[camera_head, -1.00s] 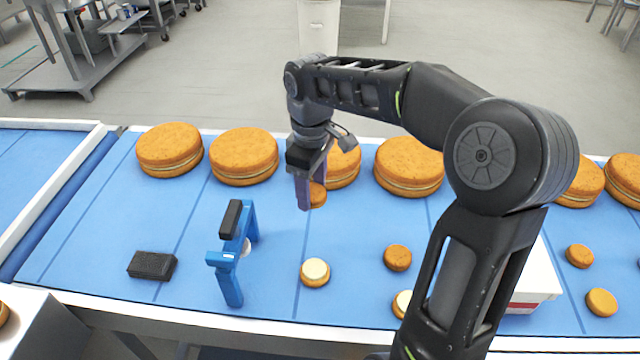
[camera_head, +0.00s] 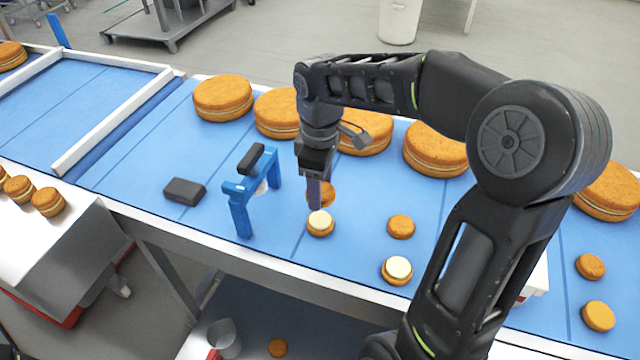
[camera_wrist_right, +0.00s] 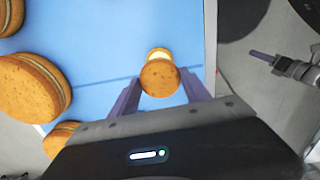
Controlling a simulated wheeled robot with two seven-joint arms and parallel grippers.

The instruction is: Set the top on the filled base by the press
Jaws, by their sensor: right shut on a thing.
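My right gripper (camera_head: 315,205) is shut on a small brown round top (camera_head: 327,192). The held top (camera_wrist_right: 160,77) also shows between the fingers in the right wrist view. A filled base (camera_head: 320,223) with pale cream sits on the blue belt just right of the press. The held top is above and slightly beyond this base, apart from it, and partly covers its cream (camera_wrist_right: 159,53) in the right wrist view. The blue press (camera_head: 240,190) with a dark handle stands left of my gripper. My left gripper (camera_wrist_right: 258,55) shows at the right of the wrist view; its opening is unclear.
Another filled base (camera_head: 397,269) and a plain round (camera_head: 401,227) lie to the right on the belt. Large filled rounds (camera_head: 223,97) line the far edge. A dark block (camera_head: 185,191) lies left of the press. Finished small rounds (camera_head: 48,201) stand on the left white table.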

